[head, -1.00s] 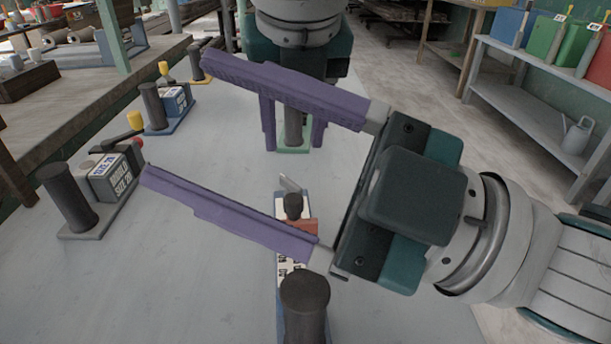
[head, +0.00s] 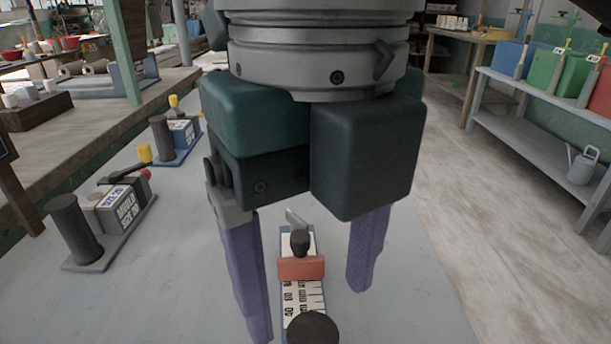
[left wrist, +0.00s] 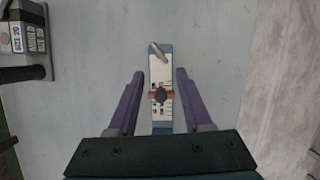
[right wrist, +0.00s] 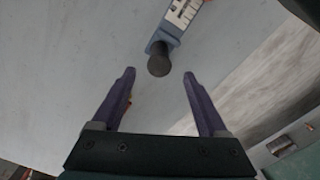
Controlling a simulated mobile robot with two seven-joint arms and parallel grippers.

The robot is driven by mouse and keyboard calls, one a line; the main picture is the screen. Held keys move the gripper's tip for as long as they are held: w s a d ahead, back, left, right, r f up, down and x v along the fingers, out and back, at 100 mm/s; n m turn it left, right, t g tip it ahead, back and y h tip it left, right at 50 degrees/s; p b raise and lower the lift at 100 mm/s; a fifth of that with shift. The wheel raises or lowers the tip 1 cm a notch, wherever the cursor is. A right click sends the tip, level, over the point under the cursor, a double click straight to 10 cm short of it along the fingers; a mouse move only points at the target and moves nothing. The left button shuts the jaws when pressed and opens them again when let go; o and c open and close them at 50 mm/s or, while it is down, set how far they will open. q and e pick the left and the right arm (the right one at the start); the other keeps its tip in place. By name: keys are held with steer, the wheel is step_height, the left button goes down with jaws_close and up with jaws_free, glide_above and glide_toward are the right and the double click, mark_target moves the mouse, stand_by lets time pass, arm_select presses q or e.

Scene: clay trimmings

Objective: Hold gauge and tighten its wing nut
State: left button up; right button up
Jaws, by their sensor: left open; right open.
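The gauge (head: 318,295) lies on the grey table, a blue bar with a white scale, red slider (head: 302,268) and dark post (head: 313,330) at its near end. A dark knob (head: 300,238) stands by the slider; I cannot tell if it is the wing nut. My right gripper (head: 309,316) points down, open and empty. In the right wrist view the post (right wrist: 158,64) shows between its fingertips (right wrist: 158,73); I cannot tell their height above it. My left gripper (left wrist: 159,72) is open above the gauge (left wrist: 161,70), fingers either side in view; the right gripper hides it in the head view.
A grey-based gauge block (head: 120,210) with a dark post stands to the left, and a blue-based one (head: 180,135) farther back. A wooden bench (head: 60,120) runs along the left. Shelves (head: 540,110) with bins stand right, across open floor.

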step_height(320, 180, down, 9)
steer(key=shift+f, duration=0.15)
stand_by(0.4)
jaws_close()
stand_by(0.4)
